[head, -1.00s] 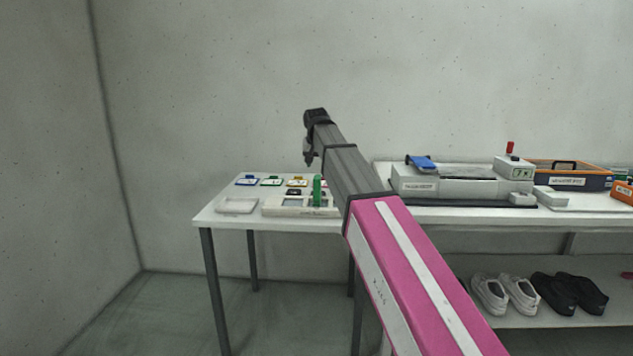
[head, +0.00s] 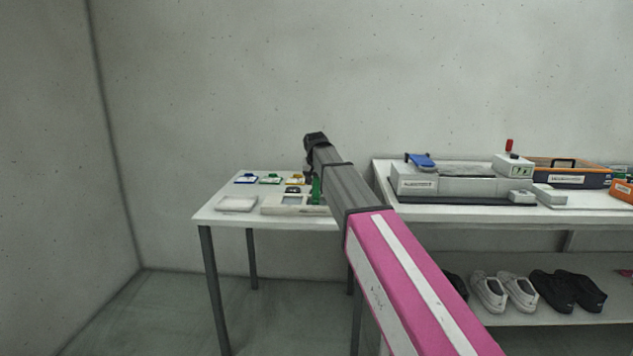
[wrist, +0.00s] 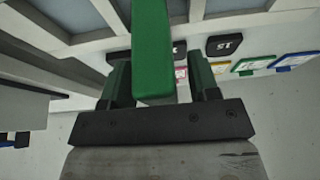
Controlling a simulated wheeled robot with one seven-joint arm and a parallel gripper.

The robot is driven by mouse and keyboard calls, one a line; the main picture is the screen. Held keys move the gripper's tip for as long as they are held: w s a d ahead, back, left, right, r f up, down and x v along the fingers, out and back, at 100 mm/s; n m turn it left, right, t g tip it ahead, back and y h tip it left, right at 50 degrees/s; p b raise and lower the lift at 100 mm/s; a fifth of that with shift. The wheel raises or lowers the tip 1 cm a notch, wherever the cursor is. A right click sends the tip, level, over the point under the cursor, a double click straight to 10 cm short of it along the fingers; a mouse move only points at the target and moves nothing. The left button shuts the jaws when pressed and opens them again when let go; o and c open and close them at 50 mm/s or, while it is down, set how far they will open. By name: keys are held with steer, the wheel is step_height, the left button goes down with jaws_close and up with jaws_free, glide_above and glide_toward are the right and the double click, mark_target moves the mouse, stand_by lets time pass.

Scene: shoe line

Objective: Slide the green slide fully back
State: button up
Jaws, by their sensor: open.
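The green slide (head: 316,190) stands upright as a narrow post on the pale device (head: 284,207) on the left table. My arm partly hides it and the device's right side in the head view. In the wrist view the green slide (wrist: 153,50) fills the upper middle as a long green bar. My gripper (wrist: 160,80) has a finger on each side of the bar, with a gap visible on both sides. It is open and does not clasp the slide. In the head view my gripper is mostly hidden behind the arm.
Several colour-framed cards (head: 246,179) lie behind the device. A pale tray (head: 237,204) lies to its left. A dark tag (wrist: 225,44) marked 15 shows in the wrist view. On the right bench stands a grey machine (head: 440,184) with a blue part.

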jaws_close()
steer(key=a, duration=1.8)
steer(key=shift+w+a, duration=0.1)
steer(key=shift+w, duration=0.25)
jaws_free()
steer(key=shift+a, duration=0.1)
steer(key=v, duration=1)
steer(key=shift+r, duration=0.4)
